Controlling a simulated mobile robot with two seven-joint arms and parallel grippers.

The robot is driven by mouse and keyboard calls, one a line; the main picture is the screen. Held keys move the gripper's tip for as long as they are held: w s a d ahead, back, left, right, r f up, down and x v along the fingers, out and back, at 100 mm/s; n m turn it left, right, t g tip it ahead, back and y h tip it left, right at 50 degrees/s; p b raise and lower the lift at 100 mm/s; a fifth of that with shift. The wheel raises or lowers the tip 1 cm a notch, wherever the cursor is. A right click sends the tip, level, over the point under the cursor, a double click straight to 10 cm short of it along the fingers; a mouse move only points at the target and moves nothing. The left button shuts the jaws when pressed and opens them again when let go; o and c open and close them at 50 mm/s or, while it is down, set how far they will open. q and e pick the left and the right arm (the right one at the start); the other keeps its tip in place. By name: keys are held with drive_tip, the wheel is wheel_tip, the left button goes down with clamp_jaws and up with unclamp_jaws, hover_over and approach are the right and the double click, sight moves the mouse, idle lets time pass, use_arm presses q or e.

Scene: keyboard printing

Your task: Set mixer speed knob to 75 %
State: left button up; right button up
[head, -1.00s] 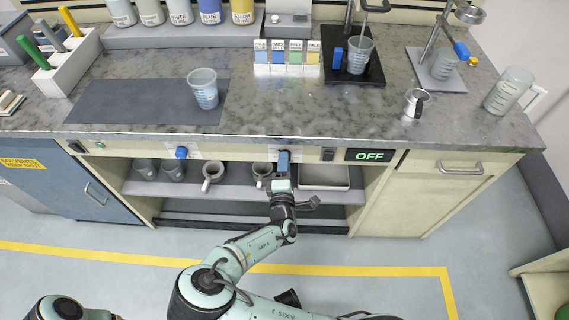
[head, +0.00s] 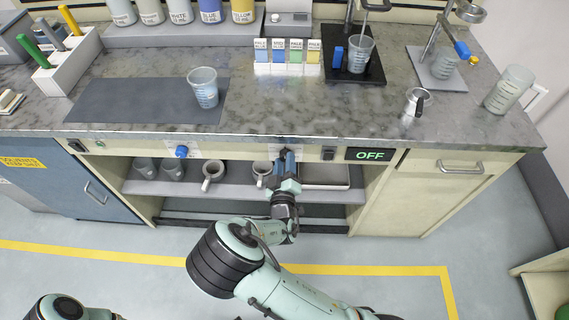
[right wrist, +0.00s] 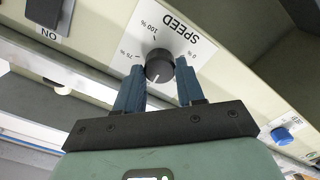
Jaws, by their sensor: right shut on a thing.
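The dark speed knob (right wrist: 158,66) sits on a white plate marked SPEED (right wrist: 172,32), upside down in the right wrist view, on the bench's front panel. The plate shows 100 %, 75 % and 0 % marks. The knob's white pointer line points down in that view, away from the 75 % mark at its upper left. My right gripper (right wrist: 160,70) has its blue fingers on both sides of the knob, shut on it. In the head view the right gripper (head: 284,157) is at the panel and largely hides the knob. My left gripper is out of view.
A green OFF display (head: 370,155) and a dark switch (head: 328,154) sit right of the knob. A blue knob (head: 181,152) is to the left. Mugs (head: 213,174) and a tray (head: 325,175) stand on the shelf below. The mixer (head: 352,72) holds a beaker above.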

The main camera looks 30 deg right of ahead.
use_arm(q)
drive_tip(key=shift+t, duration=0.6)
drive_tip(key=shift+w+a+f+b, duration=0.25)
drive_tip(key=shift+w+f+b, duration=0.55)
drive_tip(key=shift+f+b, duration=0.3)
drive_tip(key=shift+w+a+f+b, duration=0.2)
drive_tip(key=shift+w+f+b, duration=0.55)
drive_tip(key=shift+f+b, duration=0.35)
use_arm(e)
drive_tip(key=shift+d+m, duration=0.1)
drive_tip(key=shift+m, duration=6.3)
drive_tip(key=o, duration=1)
drive_tip(key=shift+o, duration=0.2)
